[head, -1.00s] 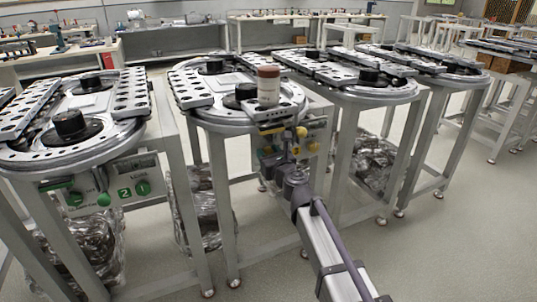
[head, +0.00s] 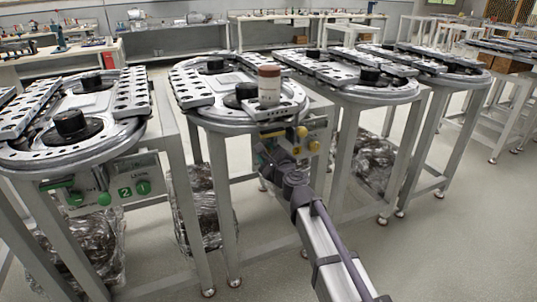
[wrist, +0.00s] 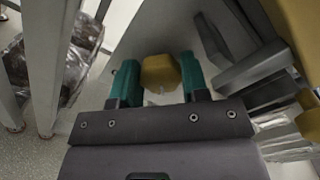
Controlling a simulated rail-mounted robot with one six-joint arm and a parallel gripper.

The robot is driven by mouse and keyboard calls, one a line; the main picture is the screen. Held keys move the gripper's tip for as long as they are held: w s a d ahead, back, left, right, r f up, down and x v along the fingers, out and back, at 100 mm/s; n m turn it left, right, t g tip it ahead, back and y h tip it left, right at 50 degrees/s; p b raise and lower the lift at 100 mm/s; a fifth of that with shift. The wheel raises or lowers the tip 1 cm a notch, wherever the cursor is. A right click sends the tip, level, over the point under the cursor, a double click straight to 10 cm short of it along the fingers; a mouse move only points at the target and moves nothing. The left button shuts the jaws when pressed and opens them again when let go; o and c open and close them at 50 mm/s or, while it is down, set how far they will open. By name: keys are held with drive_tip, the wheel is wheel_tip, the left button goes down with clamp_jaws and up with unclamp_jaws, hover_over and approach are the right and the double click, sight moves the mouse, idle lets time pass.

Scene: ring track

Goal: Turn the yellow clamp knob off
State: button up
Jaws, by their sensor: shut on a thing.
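A yellow clamp knob (wrist: 160,73) sits between the two green fingers of my gripper (wrist: 159,83) in the wrist view. The fingers are shut on its sides, and it stands out from a grey panel. In the head view my gripper (head: 268,150) is at the front of the second station, below its ring track (head: 238,112). My wrist and gripper hide the held knob there. Other yellow parts (head: 302,132) show just right of my gripper in the head view. A large yellow part (wrist: 298,22) also shows at the upper right of the wrist view.
A white and brown cylinder (head: 269,84) stands on the track above my gripper. Grey brackets (wrist: 255,65) lie close right of the fingers. A table leg (wrist: 48,60) and a wrapped bundle (wrist: 82,55) are at the left. Open floor lies to the right in the head view.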

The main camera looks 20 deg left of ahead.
drive_tip(key=shift+f+n, duration=0.15)
drive_tip(key=shift+n, duration=4.05)
drive_tip(key=o, duration=0.9)
drive_tip(key=v, duration=1.1)
